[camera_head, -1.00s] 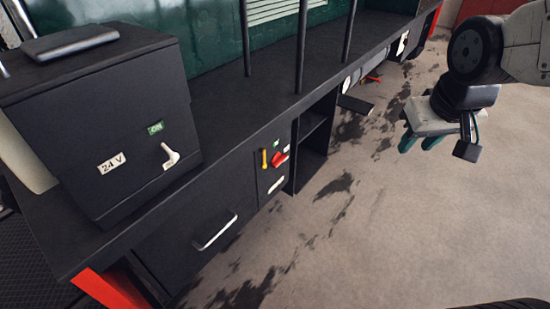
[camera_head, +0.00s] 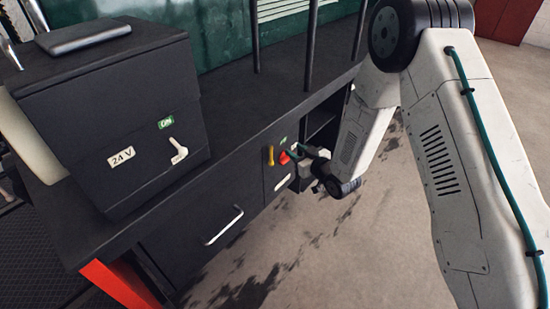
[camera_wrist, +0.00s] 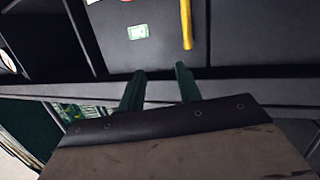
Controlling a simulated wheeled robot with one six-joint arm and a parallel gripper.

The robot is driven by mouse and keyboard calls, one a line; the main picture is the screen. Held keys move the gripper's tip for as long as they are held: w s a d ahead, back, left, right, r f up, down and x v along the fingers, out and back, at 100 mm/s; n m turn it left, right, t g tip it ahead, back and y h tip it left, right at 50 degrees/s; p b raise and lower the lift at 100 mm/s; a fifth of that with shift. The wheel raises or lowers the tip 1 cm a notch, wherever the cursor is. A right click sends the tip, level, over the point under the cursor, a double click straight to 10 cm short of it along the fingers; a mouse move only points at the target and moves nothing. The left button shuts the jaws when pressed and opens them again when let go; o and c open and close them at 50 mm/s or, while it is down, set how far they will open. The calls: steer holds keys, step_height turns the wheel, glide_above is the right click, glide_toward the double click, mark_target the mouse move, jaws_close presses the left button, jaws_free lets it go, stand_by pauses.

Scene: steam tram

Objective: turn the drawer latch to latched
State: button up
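A black panel (camera_head: 276,176) right of the drawer (camera_head: 190,232) carries an upright yellow lever (camera_head: 270,155) and a red handle (camera_head: 284,157). No readable label tells which one is the drawer latch. In the wrist view the yellow lever (camera_wrist: 186,24) hangs down at top centre-right, with a green label (camera_wrist: 138,32) to its left. Only the edge of the red handle (camera_wrist: 126,1) shows there. My gripper (camera_wrist: 160,74) is open and empty. Its two green fingers are apart, pointing toward the panel, short of the lever. In the head view my gripper (camera_head: 298,153) is beside the red handle, partly hidden.
A black box (camera_head: 120,105) marked 24 V, with a white lever (camera_head: 178,150) and a green ON label, stands on the black counter (camera_head: 235,105). The drawer has a silver handle (camera_head: 223,226). Upright rods rise from the counter. Floor in front is clear.

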mark_target(271, 156)
steer(key=s+a+f+y, duration=0.2)
steer(key=s+f, duration=0.1)
steer(key=f, duration=0.2)
steer(key=x, duration=0.7)
steer(key=shift+a+r+t, duration=0.15)
steer(key=shift+a+t, duration=0.15)
steer(key=shift+a, duration=0.05)
jaws_close()
